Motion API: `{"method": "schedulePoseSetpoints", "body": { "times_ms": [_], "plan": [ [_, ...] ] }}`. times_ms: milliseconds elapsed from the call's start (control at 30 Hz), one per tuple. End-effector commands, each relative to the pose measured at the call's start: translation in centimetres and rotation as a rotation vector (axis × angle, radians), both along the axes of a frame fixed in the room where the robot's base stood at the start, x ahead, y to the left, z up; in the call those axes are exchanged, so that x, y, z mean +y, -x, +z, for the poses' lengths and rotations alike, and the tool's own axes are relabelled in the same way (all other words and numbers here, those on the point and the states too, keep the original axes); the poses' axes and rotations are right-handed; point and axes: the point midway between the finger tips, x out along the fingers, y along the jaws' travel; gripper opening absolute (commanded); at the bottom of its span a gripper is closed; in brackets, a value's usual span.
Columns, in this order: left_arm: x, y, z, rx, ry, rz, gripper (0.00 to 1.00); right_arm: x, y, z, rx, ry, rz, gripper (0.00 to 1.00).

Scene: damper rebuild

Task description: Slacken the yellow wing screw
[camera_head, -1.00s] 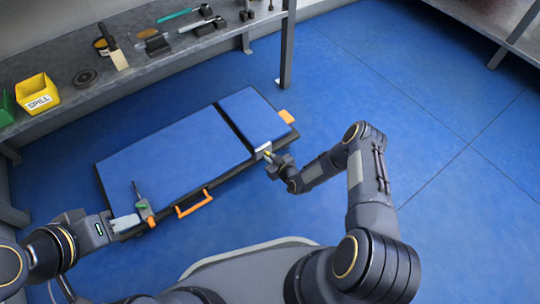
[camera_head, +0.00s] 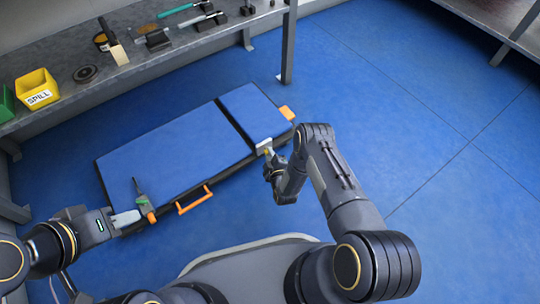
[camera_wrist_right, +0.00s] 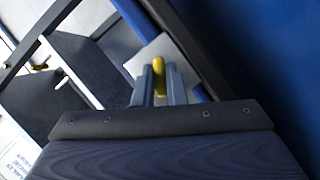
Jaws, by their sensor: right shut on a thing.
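The yellow wing screw (camera_wrist_right: 160,76) is between the two fingers of my right gripper (camera_wrist_right: 160,88) in the right wrist view, in front of a pale metal plate (camera_wrist_right: 172,52). In the head view the right gripper (camera_head: 268,158) is at the near right edge of the blue-topped case (camera_head: 165,150), beside the plate, and the screw is tiny there. The right gripper is shut on the screw. My left gripper (camera_head: 136,217) is at the case's near left corner, by a grey tool-like part with a green patch (camera_head: 142,202); its fingers are too small to read.
The case lies on the blue floor, with an orange handle (camera_head: 195,200) on its near side and an orange tab (camera_head: 287,113) at its far right corner. A metal bench (camera_head: 60,78) behind carries a yellow SPILL bin (camera_head: 38,92) and tools.

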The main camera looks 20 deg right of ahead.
Motion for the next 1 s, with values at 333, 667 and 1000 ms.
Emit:
{"method": "schedulePoseSetpoints", "body": {
  "times_ms": [333,667,1000],
  "plan": [
    [0.0,0.0,-1.8,0.000,0.000,0.000,0.36,0.2,0.0,-0.3,-0.092,0.246,0.003,0.00],
    [0.0,0.0,-2.5,0.000,0.000,0.000,0.36,0.1,0.0,-0.2,-0.131,0.359,0.000,0.00],
    [0.0,0.0,-2.5,0.000,0.000,0.000,0.36,0.0,0.0,-0.1,-0.138,0.379,0.000,0.00]
  ]
}}
